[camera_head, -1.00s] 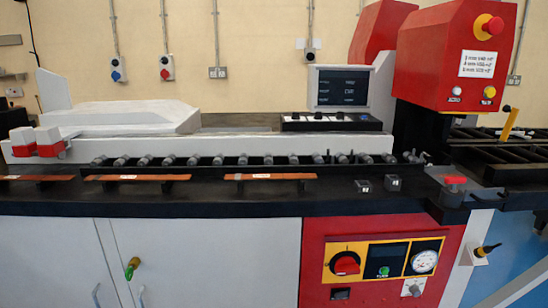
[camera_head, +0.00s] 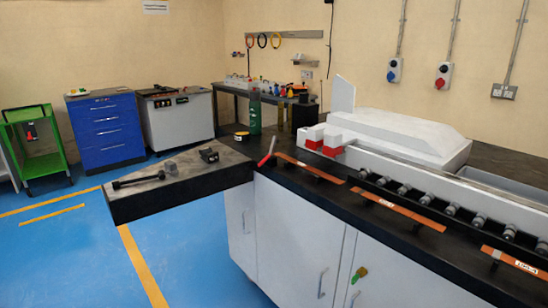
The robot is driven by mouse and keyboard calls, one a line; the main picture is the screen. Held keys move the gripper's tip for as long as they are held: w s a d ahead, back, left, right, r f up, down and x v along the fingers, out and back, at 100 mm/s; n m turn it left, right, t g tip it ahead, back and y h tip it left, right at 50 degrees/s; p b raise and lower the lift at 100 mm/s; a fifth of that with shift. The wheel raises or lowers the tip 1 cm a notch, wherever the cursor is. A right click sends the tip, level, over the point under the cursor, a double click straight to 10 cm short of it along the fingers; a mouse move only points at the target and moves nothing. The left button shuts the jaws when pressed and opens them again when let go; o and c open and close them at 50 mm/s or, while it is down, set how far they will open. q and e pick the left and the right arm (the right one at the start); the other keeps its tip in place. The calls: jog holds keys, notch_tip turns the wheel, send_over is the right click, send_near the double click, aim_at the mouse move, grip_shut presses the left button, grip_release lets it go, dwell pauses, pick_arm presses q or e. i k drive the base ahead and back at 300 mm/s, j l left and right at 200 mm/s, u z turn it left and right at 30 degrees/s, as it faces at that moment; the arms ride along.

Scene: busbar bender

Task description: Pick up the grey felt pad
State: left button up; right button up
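I cannot make out a grey felt pad for certain in the head view. A small grey piece (camera_head: 170,167) lies on the dark side table (camera_head: 185,192), beside a dark tool with a long handle (camera_head: 138,181); it is too small to tell what it is. Neither of my grippers is in view.
A black block (camera_head: 208,155), a yellow-and-black round item (camera_head: 241,135) and a red-handled item (camera_head: 267,152) lie near the bench corner. Copper bars (camera_head: 398,208) lie along the bench. A green trolley (camera_head: 38,150) and blue drawer cabinet (camera_head: 106,128) stand left. The blue floor (camera_head: 75,260) is clear.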

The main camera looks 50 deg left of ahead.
aim_at(170, 167)
jog(key=u, duration=2.35)
